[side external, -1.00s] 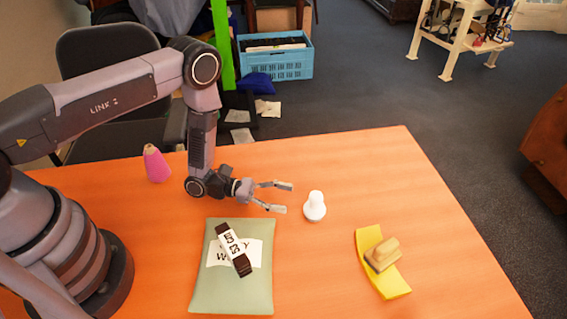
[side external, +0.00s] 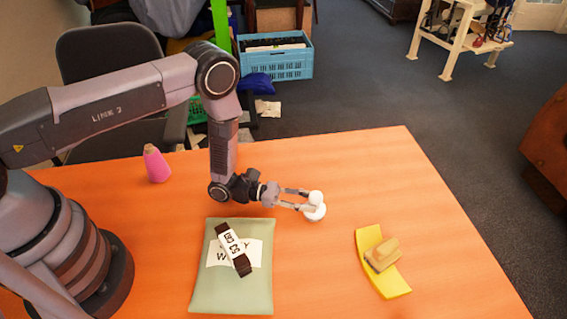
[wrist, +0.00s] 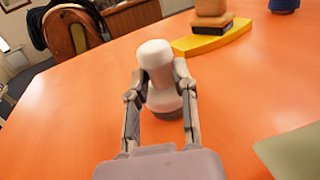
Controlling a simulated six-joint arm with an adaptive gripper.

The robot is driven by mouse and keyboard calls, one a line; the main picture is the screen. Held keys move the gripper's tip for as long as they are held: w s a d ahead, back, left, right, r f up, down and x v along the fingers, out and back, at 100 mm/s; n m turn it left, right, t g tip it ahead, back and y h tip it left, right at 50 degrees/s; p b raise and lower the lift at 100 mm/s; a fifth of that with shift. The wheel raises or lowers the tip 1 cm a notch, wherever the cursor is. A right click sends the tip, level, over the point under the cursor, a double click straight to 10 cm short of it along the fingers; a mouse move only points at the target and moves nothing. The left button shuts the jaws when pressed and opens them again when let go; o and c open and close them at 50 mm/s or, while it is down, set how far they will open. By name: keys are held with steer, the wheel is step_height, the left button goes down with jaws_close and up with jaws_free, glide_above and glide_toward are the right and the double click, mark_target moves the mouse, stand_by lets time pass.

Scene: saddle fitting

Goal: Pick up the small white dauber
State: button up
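The small white dauber (side external: 316,212) stands upright on the orange table, with a rounded head and a wider base. It also shows in the wrist view (wrist: 160,80), between the fingers. My gripper (side external: 310,200) reaches it from the left, low over the table. One finger is on each side of the dauber, and in the wrist view both fingertips (wrist: 160,78) press against its sides below the head. The gripper looks shut on it. The dauber's base appears to rest on the table still.
A green-grey pad (side external: 205,290) with a dark brown labelled strap (side external: 240,262) lies nearer the camera. A yellow curved piece (side external: 392,285) carries a tan block (side external: 383,254) at the right. A pink cone (side external: 156,165) stands at the back left.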

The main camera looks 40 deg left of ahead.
jaws_close()
